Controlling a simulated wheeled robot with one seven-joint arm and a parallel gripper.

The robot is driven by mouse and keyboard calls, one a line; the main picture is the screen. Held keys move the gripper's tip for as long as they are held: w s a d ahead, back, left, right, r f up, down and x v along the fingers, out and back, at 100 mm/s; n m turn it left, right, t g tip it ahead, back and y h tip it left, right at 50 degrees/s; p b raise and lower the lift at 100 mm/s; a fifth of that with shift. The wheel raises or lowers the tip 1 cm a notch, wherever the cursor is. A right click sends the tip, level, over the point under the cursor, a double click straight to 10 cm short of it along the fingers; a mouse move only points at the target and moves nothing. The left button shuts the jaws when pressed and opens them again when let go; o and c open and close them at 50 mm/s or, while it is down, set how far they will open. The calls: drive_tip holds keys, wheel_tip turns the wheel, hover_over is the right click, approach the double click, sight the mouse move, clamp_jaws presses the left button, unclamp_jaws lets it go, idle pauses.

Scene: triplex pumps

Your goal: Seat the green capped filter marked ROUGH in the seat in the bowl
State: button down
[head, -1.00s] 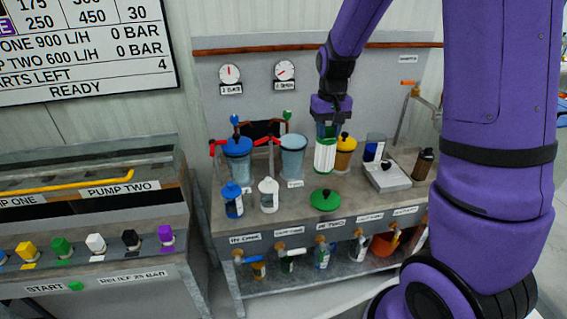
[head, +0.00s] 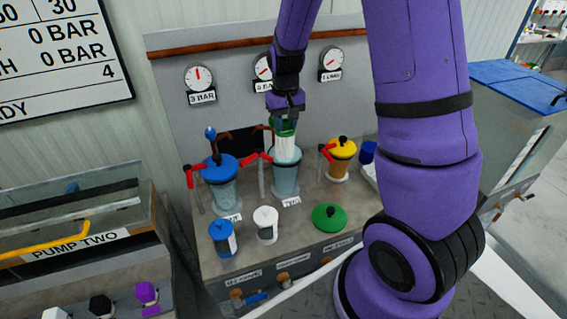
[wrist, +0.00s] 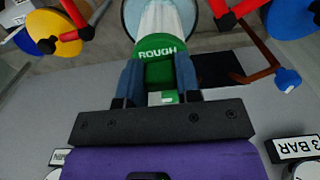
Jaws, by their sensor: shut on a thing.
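My gripper (head: 284,112) is shut on the green capped filter (head: 287,143), which has a white pleated body and hangs upright. In the wrist view the green cap (wrist: 160,52) reads ROUGH, and my gripper's fingers (wrist: 160,85) hold it on both sides. The filter's lower end is at or inside the mouth of the open clear bowl (head: 285,181), the middle one of the row. The bowl's rim also shows around the filter in the wrist view (wrist: 129,22). The seat inside the bowl is hidden.
A blue-lidded bowl (head: 222,185) with red handles stands left, a yellow-lidded bowl (head: 341,160) right. A green lid (head: 328,217), a white canister (head: 266,224) and a blue canister (head: 223,238) stand on the bench in front. Gauges (head: 198,78) hang on the panel behind.

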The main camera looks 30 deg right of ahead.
wheel_tip(320, 180, down, 13)
drive_tip(key=shift+r, duration=0.1)
drive_tip(key=c, duration=1.1)
unclamp_jaws()
drive_tip(key=shift+r, duration=0.1)
wheel_tip(320, 180, up, 12)
drive_tip(key=shift+s+r, duration=0.1)
wheel_tip(320, 180, up, 9)
drive_tip(key=t, duration=0.1)
hover_over(285, 157)
drive_tip(key=s, duration=0.2)
drive_tip(key=s+a+r+n+t, duration=0.1)
drive_tip(key=s+a+r+t, duration=0.15)
drive_tip(key=s+r, duration=0.5)
drive_tip(key=s+a+r+t, duration=0.1)
drive_tip(key=s+r, duration=0.3)
drive_tip(key=s, duration=0.3)
drive_tip(key=s+a+r+n, duration=0.1)
drive_tip(key=s+a+r, duration=0.1)
drive_tip(key=s+r, duration=0.2)
drive_tip(key=s, duration=0.3)
drive_tip(key=shift+t, duration=0.35)
drive_tip(key=shift+r, duration=0.1)
